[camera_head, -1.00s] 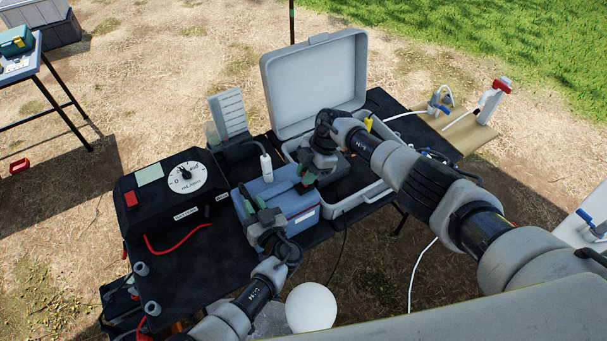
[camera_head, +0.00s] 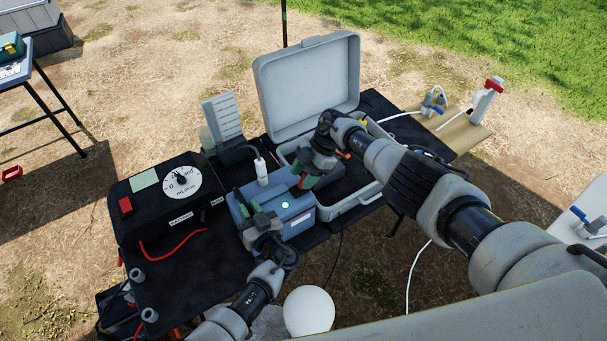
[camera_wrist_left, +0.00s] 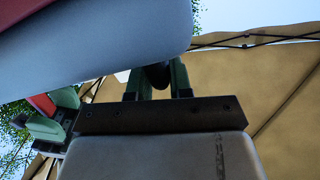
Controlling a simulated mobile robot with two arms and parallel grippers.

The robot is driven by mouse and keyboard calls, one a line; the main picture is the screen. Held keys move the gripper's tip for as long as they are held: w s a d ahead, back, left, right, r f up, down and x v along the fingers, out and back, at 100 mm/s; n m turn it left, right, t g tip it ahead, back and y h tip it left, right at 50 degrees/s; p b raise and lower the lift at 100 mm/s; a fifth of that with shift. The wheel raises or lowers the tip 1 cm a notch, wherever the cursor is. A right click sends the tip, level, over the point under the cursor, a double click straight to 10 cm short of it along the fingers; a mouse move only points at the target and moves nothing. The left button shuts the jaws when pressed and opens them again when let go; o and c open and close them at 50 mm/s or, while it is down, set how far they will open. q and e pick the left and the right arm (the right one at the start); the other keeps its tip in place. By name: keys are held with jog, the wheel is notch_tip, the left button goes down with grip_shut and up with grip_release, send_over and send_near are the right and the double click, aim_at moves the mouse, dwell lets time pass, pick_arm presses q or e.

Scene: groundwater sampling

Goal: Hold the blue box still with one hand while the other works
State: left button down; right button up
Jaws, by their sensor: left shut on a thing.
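My right gripper (camera_head: 302,183) is over the box's far right part, pointing down.
A black meter box (camera_head: 150,215) with a white dial stands left of the blue box. An open grey case (camera_head: 310,85) stands behind and to the right. A white wand (camera_head: 261,168) rises behind the box. A red cable (camera_head: 172,250) lies on the table.

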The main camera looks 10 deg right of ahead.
pick_arm(q)
jog(key=shift+f, duration=0.1)
pick_arm(e)
jog(key=v, duration=1.2)
pick_arm(q)
jog(key=c, duration=0.9)
grip_release()
jog(key=shift+d, duration=0.1)
jog(key=shift+c, duration=0.2)
pick_arm(e)
jog(key=shift+f, duration=0.1)
